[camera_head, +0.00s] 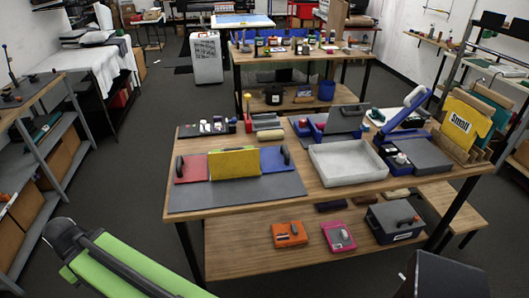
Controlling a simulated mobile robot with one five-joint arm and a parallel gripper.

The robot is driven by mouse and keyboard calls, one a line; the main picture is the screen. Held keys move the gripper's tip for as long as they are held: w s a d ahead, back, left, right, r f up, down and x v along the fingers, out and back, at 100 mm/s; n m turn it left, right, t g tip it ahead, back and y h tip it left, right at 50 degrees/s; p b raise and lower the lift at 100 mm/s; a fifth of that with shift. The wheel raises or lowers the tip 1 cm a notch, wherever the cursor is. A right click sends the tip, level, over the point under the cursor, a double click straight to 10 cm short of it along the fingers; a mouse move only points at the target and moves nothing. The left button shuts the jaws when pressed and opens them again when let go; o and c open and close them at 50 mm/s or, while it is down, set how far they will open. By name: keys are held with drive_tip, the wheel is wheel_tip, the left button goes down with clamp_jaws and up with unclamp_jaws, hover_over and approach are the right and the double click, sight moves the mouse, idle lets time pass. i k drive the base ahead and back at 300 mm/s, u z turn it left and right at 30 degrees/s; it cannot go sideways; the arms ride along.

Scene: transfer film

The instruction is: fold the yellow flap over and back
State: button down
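The yellow flap (233,164) sits on the near table between a red panel (193,170) on its left and a blue panel (272,161) on its right. Its top edge stands a little higher than the two panels; I cannot tell its exact tilt. A black handle (180,166) stands on the red panel and another black handle (285,154) on the blue panel. All lie at the back of a grey mat (240,194). My gripper is not in view.
A pale grey tray (346,178) and a blue hinged box (400,115) stand right of the mat. Black holders (208,128) stand behind it. The lower shelf holds an orange item (289,234), a pink item (339,237) and a grey box (394,222). The mat's front is bare.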

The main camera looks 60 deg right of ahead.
sight(240, 161)
drive_tip(key=u, duration=0.1)
drive_tip(key=k, duration=0.45)
drive_tip(key=z, duration=0.55)
drive_tip(key=i, duration=1.65)
drive_tip(key=z, duration=0.1)
